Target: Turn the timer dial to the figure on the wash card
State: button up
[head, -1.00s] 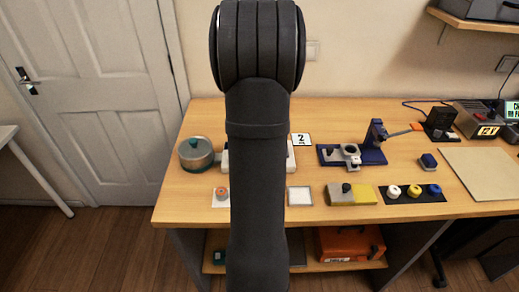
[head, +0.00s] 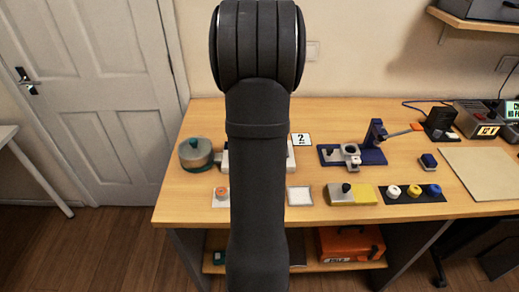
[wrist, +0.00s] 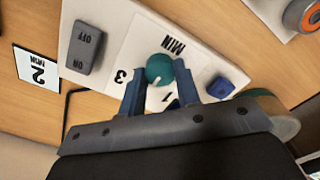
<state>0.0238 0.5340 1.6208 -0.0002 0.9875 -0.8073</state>
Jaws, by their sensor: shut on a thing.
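In the wrist view a round teal dial (wrist: 160,69) sits on a white panel (wrist: 125,38) printed with MIN, 3 and 1. My gripper (wrist: 157,88) is shut on the dial, with a blue finger at each side. A small white mark shows on the dial's edge nearest my gripper, between the 3 and the 1; any figure there is not readable. The wash card (wrist: 38,68) lies beside the panel and reads 2 MIN; it also shows in the head view (head: 301,140). In the head view my arm hides the dial and gripper.
The panel also has a grey ON/OFF switch (wrist: 85,48) and a blue button (wrist: 221,87). An orange knob (head: 221,194) is in front. A blue fixture (head: 372,153) stands to the right.

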dwell(0.3)
jog(key=o, duration=1)
notch_tip(320, 180, up, 18)
jog(key=shift+f, duration=0.25)
notch_tip(320, 180, down, 18)
jog(key=shift+r, duration=0.25)
jog(key=shift+r, duration=0.1)
dwell(0.3)
